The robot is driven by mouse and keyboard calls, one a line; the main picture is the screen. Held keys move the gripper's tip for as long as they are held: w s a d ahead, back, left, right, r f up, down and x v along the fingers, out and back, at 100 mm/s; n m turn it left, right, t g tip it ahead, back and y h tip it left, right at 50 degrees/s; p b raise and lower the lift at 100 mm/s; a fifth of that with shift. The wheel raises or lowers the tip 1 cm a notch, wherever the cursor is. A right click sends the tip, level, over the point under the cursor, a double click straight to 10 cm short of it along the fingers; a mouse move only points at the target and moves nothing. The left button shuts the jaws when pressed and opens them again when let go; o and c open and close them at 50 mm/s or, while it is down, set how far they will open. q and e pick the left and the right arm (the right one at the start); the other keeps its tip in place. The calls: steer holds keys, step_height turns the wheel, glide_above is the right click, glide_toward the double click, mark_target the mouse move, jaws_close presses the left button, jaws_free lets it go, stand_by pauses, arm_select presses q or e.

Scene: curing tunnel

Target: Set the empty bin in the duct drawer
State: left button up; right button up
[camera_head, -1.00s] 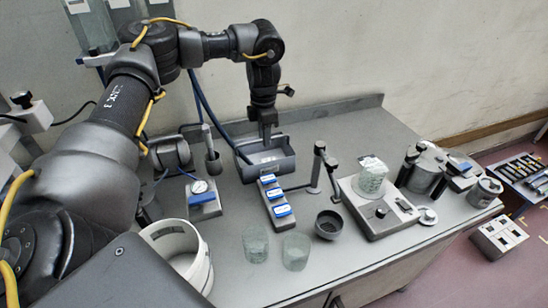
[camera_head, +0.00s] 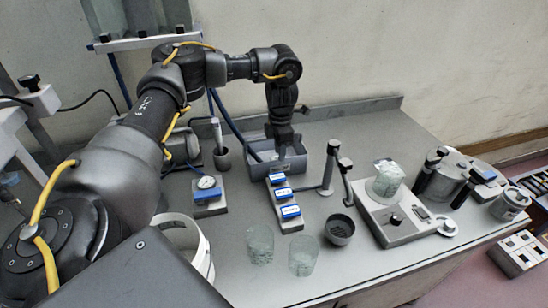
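A grey open-topped bin (camera_head: 296,163) sits on the workbench near the back wall, behind a block with blue labels. My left gripper (camera_head: 283,148) points down over the bin from above, with its fingertips at or inside the opening. The fingers are dark and small here, so I cannot tell if they are open or shut, or if they touch a bin wall. The bin's interior is partly hidden by the gripper. I cannot pick out the duct drawer in this view. My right gripper is not in view.
The blue-labelled block (camera_head: 286,207) and a gauge (camera_head: 208,188) stand in front of the bin. Two glass beakers (camera_head: 260,245), a dark cup (camera_head: 340,228) and a scale-like device (camera_head: 390,222) stand nearer. A white bucket (camera_head: 200,250) is at the left front.

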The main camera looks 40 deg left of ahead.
arm_select(q)
steer(key=shift+f, duration=2.6)
steer(key=shift+s+r, duration=0.1)
jaws_close()
